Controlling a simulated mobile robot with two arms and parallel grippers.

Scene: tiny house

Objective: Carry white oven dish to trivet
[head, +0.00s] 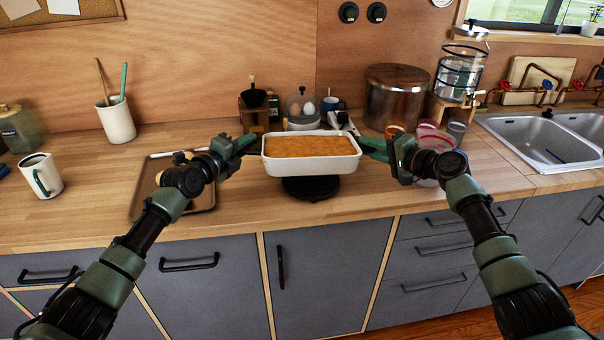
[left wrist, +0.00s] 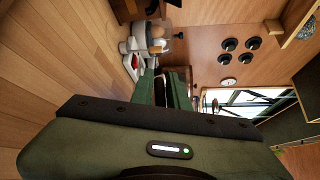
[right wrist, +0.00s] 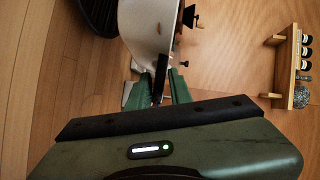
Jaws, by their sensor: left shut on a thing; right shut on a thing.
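The white oven dish (head: 311,166) with a golden-brown filling is level in the middle of the head view, above the counter. My left gripper (head: 256,146) is shut on its left end and my right gripper (head: 366,150) is shut on its right end. The black round trivet (head: 311,188) shows on the counter under the dish, which hides its back part. In the right wrist view the dish's white wall (right wrist: 148,28) is beside the fingers, with the dark trivet (right wrist: 98,14) beyond. The left wrist view shows the green fingers (left wrist: 172,90); the dish is hardly visible there.
A baking tray (head: 207,198) lies to the left. Behind the dish stand a coffee grinder (head: 253,108), a glass dome with eggs (head: 301,106) and a large pot (head: 397,94). Glasses (head: 456,130) stand near my right arm. A mug (head: 41,176) is far left.

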